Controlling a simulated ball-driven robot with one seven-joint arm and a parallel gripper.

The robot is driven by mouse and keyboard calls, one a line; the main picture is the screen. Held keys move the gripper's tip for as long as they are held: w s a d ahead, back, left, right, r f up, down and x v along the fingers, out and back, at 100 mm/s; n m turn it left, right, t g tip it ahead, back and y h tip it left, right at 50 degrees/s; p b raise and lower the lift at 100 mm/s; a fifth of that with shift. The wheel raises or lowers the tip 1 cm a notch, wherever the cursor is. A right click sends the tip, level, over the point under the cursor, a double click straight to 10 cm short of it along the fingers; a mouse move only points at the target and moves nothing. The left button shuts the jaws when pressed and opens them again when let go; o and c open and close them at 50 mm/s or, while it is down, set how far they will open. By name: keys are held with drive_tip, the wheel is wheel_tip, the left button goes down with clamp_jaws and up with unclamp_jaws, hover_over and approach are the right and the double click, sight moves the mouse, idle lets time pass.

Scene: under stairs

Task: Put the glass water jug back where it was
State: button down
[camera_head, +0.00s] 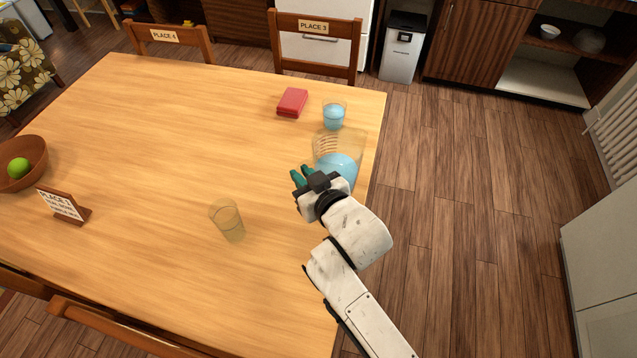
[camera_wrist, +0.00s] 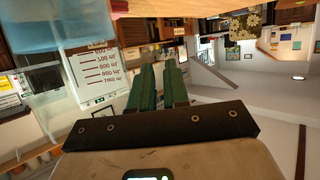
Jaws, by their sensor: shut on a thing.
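The glass water jug (camera_head: 338,146) is a clear jug with pale blue water in its lower part. It is near the right edge of the wooden table, and my gripper hides part of its near side. My gripper (camera_head: 299,178) has green fingers, close together beside the jug. In the wrist view the fingers (camera_wrist: 158,88) are shut, and the jug's clear wall with printed measuring marks (camera_wrist: 100,68) is close on their left. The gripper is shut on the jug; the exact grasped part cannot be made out. Whether the jug's base touches the table is unclear.
A glass of blue water (camera_head: 334,115) and a red box-like thing (camera_head: 292,103) stand just beyond the jug. An empty glass (camera_head: 228,220) is nearer. A place sign (camera_head: 62,204) and a bowl (camera_head: 35,165) with a green fruit are at left. The table's middle (camera_head: 170,140) is clear.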

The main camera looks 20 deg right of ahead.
drive_tip(key=w+a+f, duration=0.1)
drive_tip(key=w+f, duration=0.3)
drive_tip(key=f, duration=0.4)
drive_tip(key=shift+w+a+f, duration=0.2)
drive_tip(key=shift+w+f, duration=0.05)
drive_tip(key=shift+f+b, duration=0.2)
drive_tip(key=shift+b, duration=0.15)
drive_tip(key=c, duration=1.1)
unclamp_jaws()
drive_tip(key=shift+f, duration=0.1)
